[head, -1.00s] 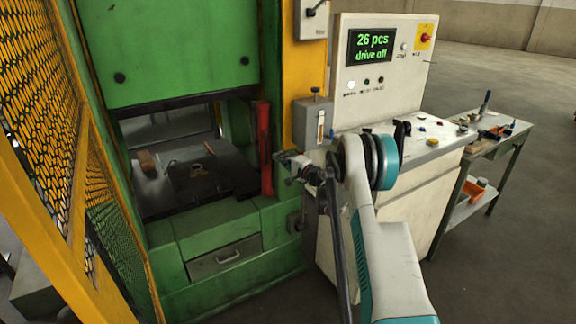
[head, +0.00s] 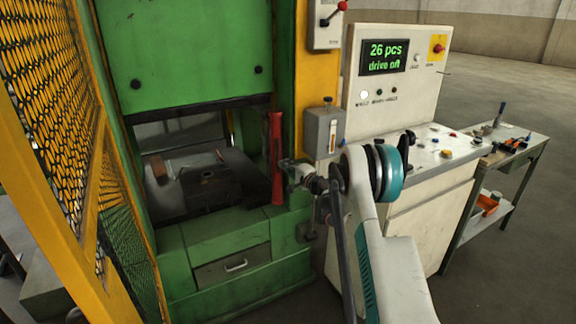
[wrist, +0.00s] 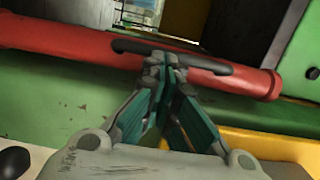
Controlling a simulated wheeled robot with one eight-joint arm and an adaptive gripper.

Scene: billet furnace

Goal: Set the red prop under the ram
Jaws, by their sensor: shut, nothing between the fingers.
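The red prop (head: 276,165) stands upright at the right front of the press opening, beside the green column. In the wrist view it is a red tube (wrist: 60,38) crossing the upper part, with a dark bar handle (wrist: 215,66) along it. The ram (head: 200,50) is the large green block raised above the opening. My gripper (head: 286,168) is just right of the prop in the head view. In the wrist view my gripper (wrist: 165,66) is shut and empty, its fingertips together over the handle; whether they touch it I cannot tell.
The press bed (head: 175,212) carries a dark die block (head: 212,188) and a brownish block (head: 159,170). A yellow mesh guard (head: 62,95) stands at left. The control cabinet (head: 400,215) reads "drive off". A tool table (head: 525,140) is at far right.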

